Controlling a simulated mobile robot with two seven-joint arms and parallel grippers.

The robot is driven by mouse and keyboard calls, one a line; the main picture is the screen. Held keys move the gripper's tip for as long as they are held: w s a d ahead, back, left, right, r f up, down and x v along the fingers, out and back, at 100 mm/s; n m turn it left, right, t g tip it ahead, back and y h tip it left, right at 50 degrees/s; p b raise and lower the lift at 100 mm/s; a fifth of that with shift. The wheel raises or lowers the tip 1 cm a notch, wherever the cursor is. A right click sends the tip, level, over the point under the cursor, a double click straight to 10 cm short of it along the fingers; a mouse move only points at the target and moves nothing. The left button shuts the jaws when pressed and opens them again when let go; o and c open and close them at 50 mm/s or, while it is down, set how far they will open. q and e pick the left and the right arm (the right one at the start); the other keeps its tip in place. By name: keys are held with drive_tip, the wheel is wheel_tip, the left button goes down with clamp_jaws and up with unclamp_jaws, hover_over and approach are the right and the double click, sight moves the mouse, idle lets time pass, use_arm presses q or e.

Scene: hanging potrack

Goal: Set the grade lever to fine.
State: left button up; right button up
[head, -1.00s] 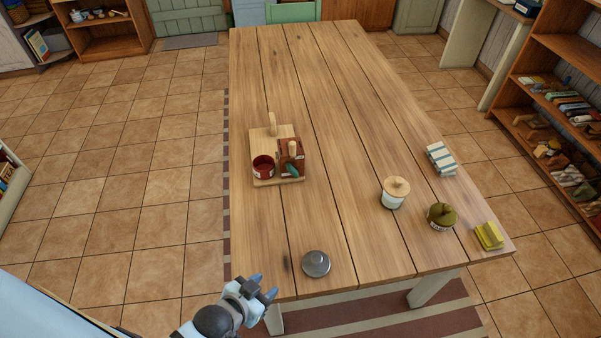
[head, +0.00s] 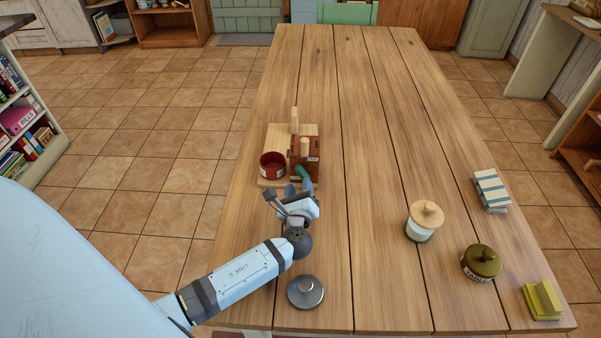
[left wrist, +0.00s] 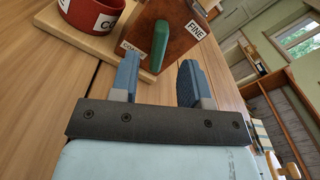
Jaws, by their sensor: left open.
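The grade lever is a green handle (left wrist: 160,45) on the front of a reddish-brown wooden box (left wrist: 185,15). A COARSE label (left wrist: 131,49) is beside the lever's left, and a FINE label (left wrist: 195,30) is further off to its right. The lever is nearer COARSE. In the head view the box (head: 312,161) and lever (head: 303,173) stand on a light wooden board (head: 290,129). My left gripper (head: 299,188) is open just in front of the lever. In the left wrist view its two blue fingers (left wrist: 157,78) straddle the lever's line, apparently without contact. My right gripper is out of view.
A red labelled pot (head: 272,165) is left of the box on the board. A grey round lid (head: 305,292) lies near my arm. A white jar (head: 424,222), an olive pot (head: 481,263), a striped cloth (head: 491,190) and yellow blocks (head: 541,300) stand right. The table's middle is clear.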

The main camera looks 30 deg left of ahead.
sight(300, 175)
use_arm(q)
drive_tip(key=x, duration=0.5)
drive_tip(key=shift+w+a, duration=0.2)
drive_tip(key=shift+w, duration=0.05)
clamp_jaws()
